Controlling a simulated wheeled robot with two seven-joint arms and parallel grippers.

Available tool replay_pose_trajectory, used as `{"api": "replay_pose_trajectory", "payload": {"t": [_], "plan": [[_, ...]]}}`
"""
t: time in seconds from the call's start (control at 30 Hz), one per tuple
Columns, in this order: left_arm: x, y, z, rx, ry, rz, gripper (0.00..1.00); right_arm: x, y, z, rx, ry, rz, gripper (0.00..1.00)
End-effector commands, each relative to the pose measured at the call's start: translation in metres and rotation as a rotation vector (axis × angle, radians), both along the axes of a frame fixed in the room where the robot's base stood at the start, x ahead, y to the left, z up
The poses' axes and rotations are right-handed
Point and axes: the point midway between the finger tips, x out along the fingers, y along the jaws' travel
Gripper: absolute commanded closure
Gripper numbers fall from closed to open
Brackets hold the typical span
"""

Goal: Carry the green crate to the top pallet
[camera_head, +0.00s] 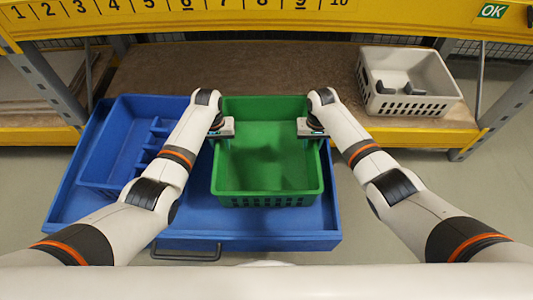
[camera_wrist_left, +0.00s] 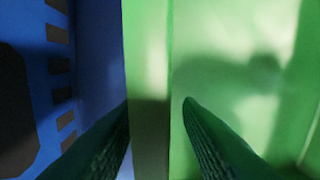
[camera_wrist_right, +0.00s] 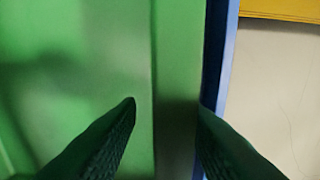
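The green crate (camera_head: 267,178) looks empty and sits upright on a blue cart top (camera_head: 250,222) with a front handle. My left gripper (camera_head: 220,133) is at the crate's left wall. In the left wrist view its fingers (camera_wrist_left: 157,108) stand open, one on each side of that green wall. My right gripper (camera_head: 312,132) is at the right wall. In the right wrist view its fingers (camera_wrist_right: 167,108) are also apart, with the wall (camera_wrist_right: 178,60) between them. A gap shows beside the inner finger in both wrist views. I cannot clearly identify the top pallet.
A blue crate with dividers (camera_head: 112,150) stands left of the green crate, partly behind my left arm. Behind is a yellow-edged shelf with a brown surface (camera_head: 260,68), largely clear. A grey crate with dark parts (camera_head: 430,85) stands at its right. A numbered yellow beam crosses above.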

Motion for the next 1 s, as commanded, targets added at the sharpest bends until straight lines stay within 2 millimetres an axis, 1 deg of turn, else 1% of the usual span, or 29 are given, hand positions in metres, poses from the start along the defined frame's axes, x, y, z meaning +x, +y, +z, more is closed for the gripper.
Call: {"api": "replay_pose_trajectory", "payload": {"t": [0.17, 0.37, 0.4, 1.0], "plan": [[0.0001, -0.0003, 0.0002, 0.0, 0.0, 0.0, 0.68, 0.0002, 0.0002, 0.0003, 0.0, 0.0, 0.001, 0.66], [0.0001, -0.0003, 0.0003, 0.0, 0.0, 0.0, 0.99, 0.0002, 0.0002, 0.0005, 0.0, -0.001, 0.0, 0.97], [0.0001, -0.0003, 0.0003, 0.0, 0.0, 0.0, 1.0, 0.0002, 0.0002, 0.0005, 0.0, 0.0, 0.0, 1.0], [-0.0001, -0.0008, 0.0004, 0.0, 0.0, -0.001, 1.0, 0.0, 0.0, 0.0003, -0.003, -0.001, 0.002, 1.0]]}}
